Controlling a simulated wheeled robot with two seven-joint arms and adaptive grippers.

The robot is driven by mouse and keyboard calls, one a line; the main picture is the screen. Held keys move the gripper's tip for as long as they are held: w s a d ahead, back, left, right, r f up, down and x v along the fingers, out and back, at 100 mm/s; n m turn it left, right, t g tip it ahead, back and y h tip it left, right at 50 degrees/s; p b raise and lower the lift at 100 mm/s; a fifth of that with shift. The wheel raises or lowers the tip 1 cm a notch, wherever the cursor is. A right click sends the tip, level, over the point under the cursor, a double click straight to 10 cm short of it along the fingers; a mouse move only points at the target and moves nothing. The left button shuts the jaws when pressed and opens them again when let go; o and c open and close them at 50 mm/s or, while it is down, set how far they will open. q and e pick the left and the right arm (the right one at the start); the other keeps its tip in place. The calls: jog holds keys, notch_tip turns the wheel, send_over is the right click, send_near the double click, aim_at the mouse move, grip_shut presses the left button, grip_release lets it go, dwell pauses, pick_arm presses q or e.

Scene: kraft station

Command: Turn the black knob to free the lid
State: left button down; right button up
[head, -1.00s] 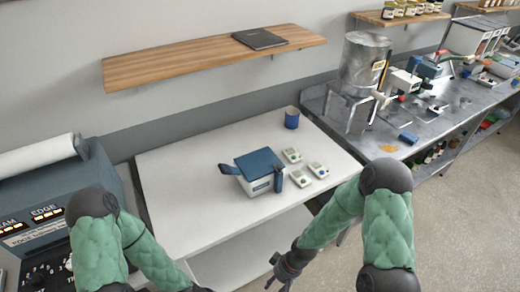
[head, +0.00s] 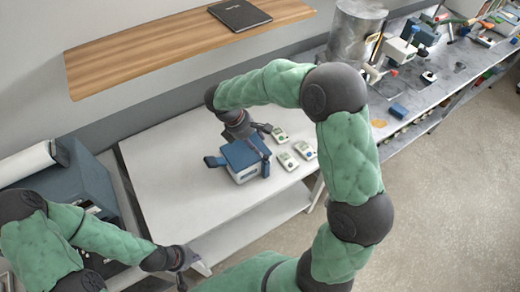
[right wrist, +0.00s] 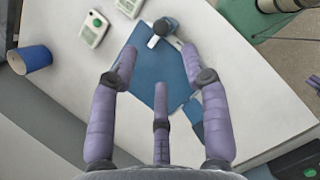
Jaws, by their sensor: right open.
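The box (head: 247,176) is pale with a blue lid (head: 243,153) and stands on the white table. In the right wrist view the blue lid (right wrist: 155,80) lies beneath my fingers. A dark rounded part (right wrist: 165,26) sticks out at the box's edge; I cannot tell whether it is the black knob.
Small pale devices (head: 288,161) lie right of the box on the white table (head: 175,165). A blue cup (right wrist: 30,59) shows in the right wrist view; my right arm hides it in the head view. A wooden shelf (head: 150,58) hangs above. The table's left part is clear.

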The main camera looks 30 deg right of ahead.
aim_at(266, 156)
jog(key=x, duration=0.9)
jog(key=shift+f, duration=0.25)
grip_shut()
